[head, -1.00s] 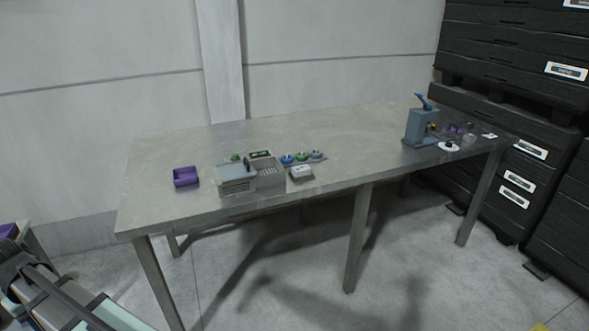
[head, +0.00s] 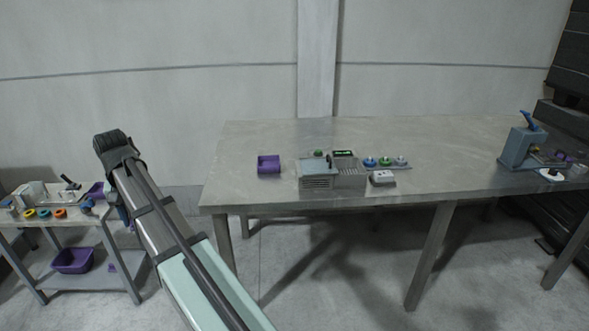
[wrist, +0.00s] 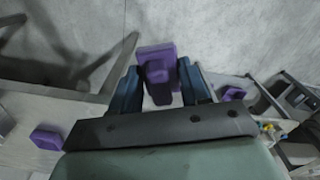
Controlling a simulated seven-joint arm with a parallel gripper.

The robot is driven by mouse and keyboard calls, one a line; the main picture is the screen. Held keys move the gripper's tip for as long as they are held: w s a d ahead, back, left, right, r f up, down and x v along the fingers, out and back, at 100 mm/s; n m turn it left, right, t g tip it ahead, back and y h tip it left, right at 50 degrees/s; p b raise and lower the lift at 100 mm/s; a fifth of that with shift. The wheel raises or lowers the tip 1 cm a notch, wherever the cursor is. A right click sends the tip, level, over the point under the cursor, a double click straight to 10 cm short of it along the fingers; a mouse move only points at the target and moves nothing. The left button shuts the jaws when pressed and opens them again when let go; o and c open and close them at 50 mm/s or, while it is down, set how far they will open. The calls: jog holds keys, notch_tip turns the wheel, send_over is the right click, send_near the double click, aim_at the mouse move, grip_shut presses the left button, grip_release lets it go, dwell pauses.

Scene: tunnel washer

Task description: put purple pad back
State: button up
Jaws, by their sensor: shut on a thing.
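The purple pad (wrist: 157,55) is held between the two blue fingers of my gripper (wrist: 158,76) in the wrist view, shut on it, with bare grey floor behind it. In the head view my arm reaches up from the bottom toward the left, and its end points down near the small cart; the gripper and held pad cannot be made out there. A purple open holder (head: 268,165) sits at the left of the large table. Two more purple things show in the wrist view, one at left (wrist: 46,138) and one at right (wrist: 232,93).
The large metal table (head: 245,140) holds a grey device (head: 319,178), blue and green round items and a blue press (head: 522,147). The small cart (head: 95,270) at left carries coloured rings and a purple bin (head: 73,260) below. The table's back half is clear.

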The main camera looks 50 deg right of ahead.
jog(key=s+d+m, duration=0.2)
jog(key=d, duration=0.8)
jog(key=s+d+m, duration=0.2)
jog(key=d, duration=0.9)
send_over(406, 180)
jog(key=shift+d+f, duration=0.2)
jog(key=shift+f, duration=5.15)
jog(key=shift+f, duration=0.1)
jog(key=o, duration=1)
